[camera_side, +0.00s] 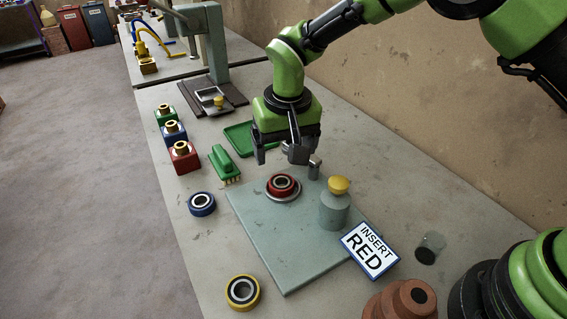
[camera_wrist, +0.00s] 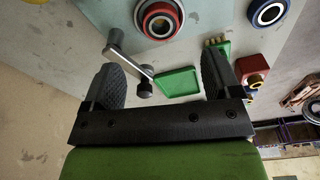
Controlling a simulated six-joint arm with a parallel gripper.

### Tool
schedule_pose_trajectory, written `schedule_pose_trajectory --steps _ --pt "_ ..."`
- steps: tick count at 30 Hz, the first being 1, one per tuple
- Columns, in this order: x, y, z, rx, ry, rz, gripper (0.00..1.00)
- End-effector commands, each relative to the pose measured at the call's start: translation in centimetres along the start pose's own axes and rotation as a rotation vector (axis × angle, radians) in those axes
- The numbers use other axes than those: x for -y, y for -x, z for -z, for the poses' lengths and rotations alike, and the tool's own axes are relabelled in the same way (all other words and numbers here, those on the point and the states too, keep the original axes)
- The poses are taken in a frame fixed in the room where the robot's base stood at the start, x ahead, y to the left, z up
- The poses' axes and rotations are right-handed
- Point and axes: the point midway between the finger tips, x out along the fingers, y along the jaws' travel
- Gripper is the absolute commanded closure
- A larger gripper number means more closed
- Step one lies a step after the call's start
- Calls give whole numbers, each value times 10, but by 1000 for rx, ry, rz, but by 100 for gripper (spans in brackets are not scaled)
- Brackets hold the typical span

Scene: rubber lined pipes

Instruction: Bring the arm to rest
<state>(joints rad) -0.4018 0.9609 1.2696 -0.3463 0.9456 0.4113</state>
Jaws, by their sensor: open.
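My green arm ends in my gripper (camera_side: 279,150), which is open and empty. It hangs above the bench, over the far end of a grey-green plate (camera_side: 285,255), near the green tray. In the wrist view my gripper (camera_wrist: 166,78) has its two dark fingers wide apart with nothing held between them. A red ring with a dark lining and metal bore (camera_side: 281,186) sits in a round metal seat on the plate, clear of my fingers. It also shows at the top of the wrist view (camera_wrist: 160,18).
A grey cylinder with a yellow knob (camera_side: 335,208) and a metal crank (camera_side: 314,168) stand by the seat. A sign (camera_side: 370,250) reads "INSERT RED". Blue (camera_side: 202,203) and yellow (camera_side: 243,292) rings, a green brush (camera_side: 224,163), a green tray (camera_side: 240,137) and colored blocks (camera_side: 184,157) lie around.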

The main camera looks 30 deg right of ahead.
Motion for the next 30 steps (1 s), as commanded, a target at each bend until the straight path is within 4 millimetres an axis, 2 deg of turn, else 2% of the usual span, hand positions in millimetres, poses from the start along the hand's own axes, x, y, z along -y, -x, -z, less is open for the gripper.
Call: schedule_pose_trajectory --steps 3,8,10,13,17,21,24,30 --pt "0 11 0 0 1 1 17" --pt "-2 18 0 -2 -2 4 17" --pt "-6 30 1 -11 -9 15 17" --pt "-19 62 2 -35 -26 47 17" --pt "-47 116 -8 -81 -55 102 17" --pt "-80 166 -31 -138 -86 159 17" --pt "-102 194 -54 -185 -104 197 17" --pt "-140 229 -111 -287 -140 264 17"
